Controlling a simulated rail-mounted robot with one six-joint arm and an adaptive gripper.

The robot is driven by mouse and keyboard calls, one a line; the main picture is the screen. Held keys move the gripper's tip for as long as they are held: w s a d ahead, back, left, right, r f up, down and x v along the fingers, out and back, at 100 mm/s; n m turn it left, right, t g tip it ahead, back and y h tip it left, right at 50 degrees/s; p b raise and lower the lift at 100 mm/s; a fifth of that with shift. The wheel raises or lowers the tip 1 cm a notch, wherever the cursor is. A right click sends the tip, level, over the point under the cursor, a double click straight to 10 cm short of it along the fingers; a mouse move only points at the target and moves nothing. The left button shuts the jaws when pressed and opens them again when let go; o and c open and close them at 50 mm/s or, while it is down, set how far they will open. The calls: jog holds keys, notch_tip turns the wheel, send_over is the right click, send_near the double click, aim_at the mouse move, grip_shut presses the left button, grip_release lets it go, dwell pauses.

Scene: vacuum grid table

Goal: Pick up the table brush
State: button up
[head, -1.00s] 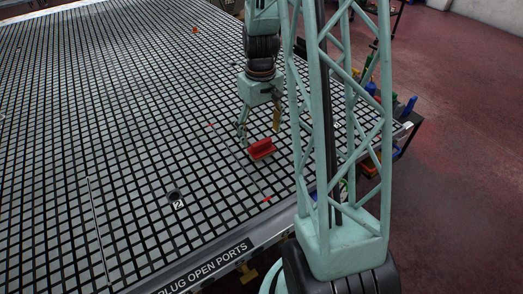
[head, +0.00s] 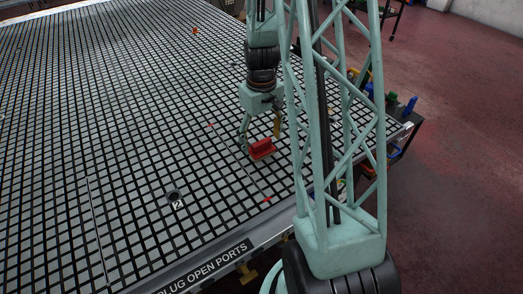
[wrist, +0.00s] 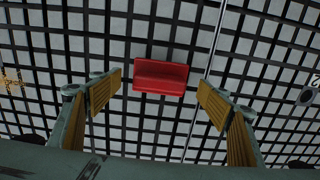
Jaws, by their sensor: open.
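The table brush (head: 262,149) is a red block with a raised grip, lying on the grid table (head: 120,130) near its front right part. In the wrist view the red brush (wrist: 161,77) sits at upper centre, beyond and between the two fingertips. My gripper (head: 261,133) hangs just over the brush in the head view, with a finger on either side. In the wrist view my gripper (wrist: 158,93) is open, its yellow-brown pads wide apart and empty. No contact with the brush shows. The brush's underside is hidden.
A port marked 2 (head: 174,196) is left of the brush. A small orange-red item (head: 194,31) lies at the far side. Coloured tools (head: 398,103) stand at the table's right edge. The table around the brush is clear.

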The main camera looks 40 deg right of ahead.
aim_at(264, 149)
jog(key=shift+f, duration=1.25)
jog(key=c, duration=1)
